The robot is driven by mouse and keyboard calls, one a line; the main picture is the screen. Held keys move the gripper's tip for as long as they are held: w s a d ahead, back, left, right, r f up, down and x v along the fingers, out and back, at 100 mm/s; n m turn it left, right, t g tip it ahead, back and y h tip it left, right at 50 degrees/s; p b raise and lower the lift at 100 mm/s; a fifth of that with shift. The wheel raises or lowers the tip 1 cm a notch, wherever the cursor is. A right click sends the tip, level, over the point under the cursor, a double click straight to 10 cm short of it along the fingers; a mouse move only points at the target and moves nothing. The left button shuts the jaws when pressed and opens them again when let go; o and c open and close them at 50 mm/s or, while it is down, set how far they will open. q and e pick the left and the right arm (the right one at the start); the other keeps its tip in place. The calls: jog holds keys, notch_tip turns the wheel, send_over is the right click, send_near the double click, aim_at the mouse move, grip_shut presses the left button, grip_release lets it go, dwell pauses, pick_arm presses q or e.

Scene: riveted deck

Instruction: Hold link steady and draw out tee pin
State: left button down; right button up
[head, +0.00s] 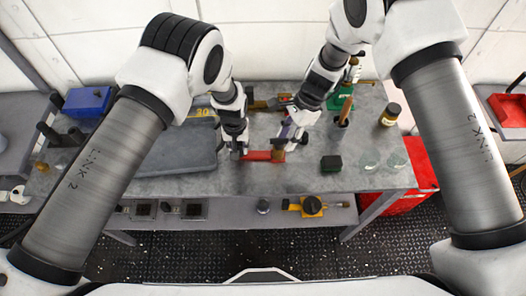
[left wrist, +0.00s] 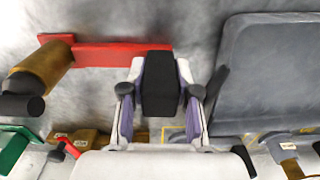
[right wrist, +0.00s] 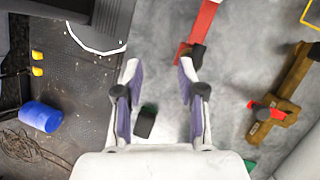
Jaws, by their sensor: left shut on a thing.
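The red link (head: 257,155) lies along the near side of the grey bench, and it crosses the top of the left wrist view (left wrist: 110,54). A brass-brown cylinder (left wrist: 45,68) stands at its far end from my left gripper, with a dark piece (left wrist: 22,98) on it that looks like the tee pin's handle. My left gripper (head: 238,153) is shut on the link's black end (left wrist: 160,85). My right gripper (head: 291,138) is open and empty close to the cylinder end. In the right wrist view the dark piece (right wrist: 197,55) is just beyond the right-hand fingertip.
A grey case (head: 178,150) lies left of the link. A brown tool with a red handle (right wrist: 275,110) lies behind it. A dark block (head: 331,163), glass dishes (head: 397,160) and a jar (head: 390,114) are to the right. Bare bench lies between link and block.

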aim_at(278, 140)
jog(key=shift+n+t, duration=0.3)
jog(key=shift+t, duration=0.3)
jog(key=w+r, duration=0.1)
jog(key=w+a+r, duration=0.2)
jog(key=shift+w+r, duration=0.1)
jog(key=shift+r, duration=0.25)
notch_tip(278, 140, down, 9)
jog(key=shift+d+r, duration=0.1)
grip_shut()
